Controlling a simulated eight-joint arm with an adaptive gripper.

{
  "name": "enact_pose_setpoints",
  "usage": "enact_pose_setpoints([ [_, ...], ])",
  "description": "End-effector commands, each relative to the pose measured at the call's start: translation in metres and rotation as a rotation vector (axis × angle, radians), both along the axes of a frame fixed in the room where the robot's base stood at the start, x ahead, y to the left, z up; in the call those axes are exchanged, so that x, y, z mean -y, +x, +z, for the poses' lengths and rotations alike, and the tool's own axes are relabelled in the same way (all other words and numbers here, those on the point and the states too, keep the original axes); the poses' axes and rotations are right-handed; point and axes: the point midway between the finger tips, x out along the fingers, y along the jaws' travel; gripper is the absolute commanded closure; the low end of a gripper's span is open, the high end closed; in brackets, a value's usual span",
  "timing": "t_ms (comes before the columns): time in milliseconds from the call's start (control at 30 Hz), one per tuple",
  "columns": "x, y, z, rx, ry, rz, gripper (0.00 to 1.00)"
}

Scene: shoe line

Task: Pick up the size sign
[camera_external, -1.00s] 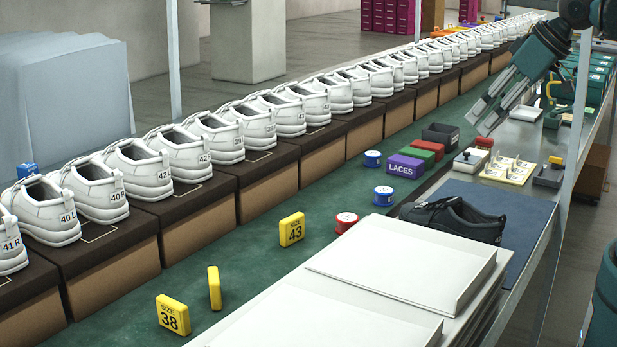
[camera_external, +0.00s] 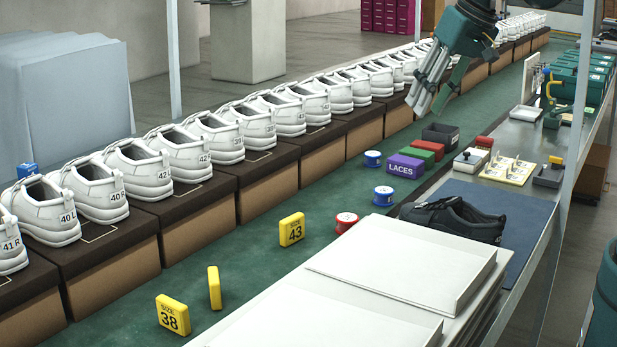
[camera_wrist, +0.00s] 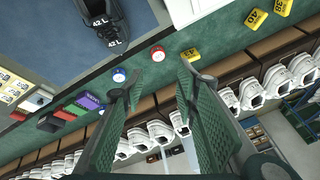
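Several yellow size signs stand on the green bench top. The one marked 43 (camera_external: 291,229) is near the middle, the one marked 38 (camera_external: 173,315) is at the front, and a third sign (camera_external: 214,287) is seen nearly edge-on between them. In the wrist view, the nearest sign (camera_wrist: 190,54) lies just beyond the right fingertip, and two more signs (camera_wrist: 256,17) (camera_wrist: 283,7) are at upper right. My gripper (camera_external: 428,104) is open and empty, above the far part of the bench. In the wrist view its fingers (camera_wrist: 160,72) are apart with nothing between them.
White shoes (camera_external: 212,134) on brown boxes line the left side. Red and blue tape rolls (camera_external: 346,222) (camera_external: 383,195), a laces box (camera_external: 405,166), a dark shoe (camera_external: 453,218) and white trays (camera_external: 400,262) lie to the right. Green bench around the signs is clear.

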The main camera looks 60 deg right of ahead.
Motion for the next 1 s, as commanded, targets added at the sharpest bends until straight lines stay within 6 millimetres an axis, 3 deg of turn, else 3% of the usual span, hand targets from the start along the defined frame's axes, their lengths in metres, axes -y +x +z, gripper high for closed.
enact_pose_setpoints([
  [567,-0.021,0.086,-0.024,-0.117,0.114,-0.278,0.7],
  [1000,-0.039,0.147,-0.061,-0.203,0.177,-0.501,0.7],
])
